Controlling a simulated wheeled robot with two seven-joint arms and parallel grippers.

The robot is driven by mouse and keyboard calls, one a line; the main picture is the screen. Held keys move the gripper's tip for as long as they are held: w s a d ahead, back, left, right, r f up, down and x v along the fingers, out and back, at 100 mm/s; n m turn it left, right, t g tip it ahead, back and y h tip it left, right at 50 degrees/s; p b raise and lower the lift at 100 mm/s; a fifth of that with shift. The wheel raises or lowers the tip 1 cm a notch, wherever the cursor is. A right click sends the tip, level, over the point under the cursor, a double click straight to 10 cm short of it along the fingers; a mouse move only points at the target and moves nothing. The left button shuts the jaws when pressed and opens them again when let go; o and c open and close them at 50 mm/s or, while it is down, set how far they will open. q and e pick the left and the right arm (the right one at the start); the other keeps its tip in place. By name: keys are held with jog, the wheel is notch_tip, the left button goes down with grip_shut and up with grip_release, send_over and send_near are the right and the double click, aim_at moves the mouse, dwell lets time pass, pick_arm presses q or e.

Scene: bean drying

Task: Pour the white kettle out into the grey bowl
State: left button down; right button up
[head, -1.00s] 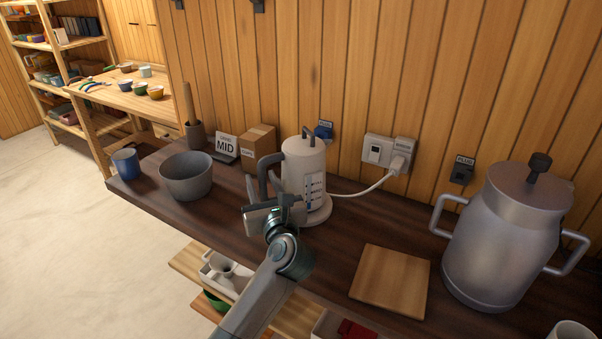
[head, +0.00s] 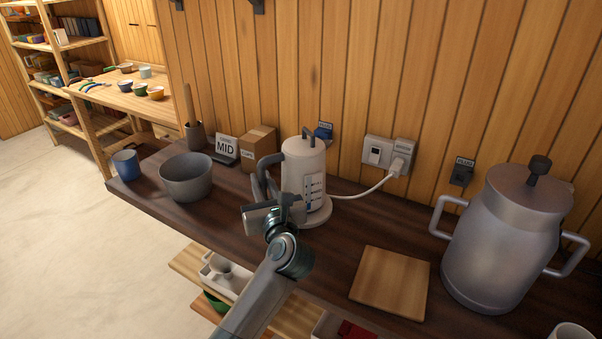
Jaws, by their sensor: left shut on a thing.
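The white kettle (head: 303,170) stands upright on its round base (head: 318,217) on the dark counter. It has a dark handle on its left side and a level window on its front. My left gripper (head: 274,208) is at the handle, in front and to the left of the kettle, and is shut on it; the fingertips are partly hidden. The grey bowl (head: 187,182) stands on the counter to the left of the kettle, apart from it. Its bottom inside cannot be seen fully. My right gripper is not in view.
A blue mug (head: 125,163) stands left of the bowl. A cardboard box (head: 258,147) and a MID sign (head: 226,147) stand behind. A cord runs from the base to the wall socket (head: 391,153). A wooden board (head: 390,282) and a large metal can (head: 503,240) are at right.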

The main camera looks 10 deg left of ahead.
aim_at(262, 169)
pick_arm(q)
jog(key=shift+r+p, duration=1)
jog(key=shift+r, duration=0.55)
jog(key=shift+r+p, duration=0.75)
jog(key=shift+r, duration=0.15)
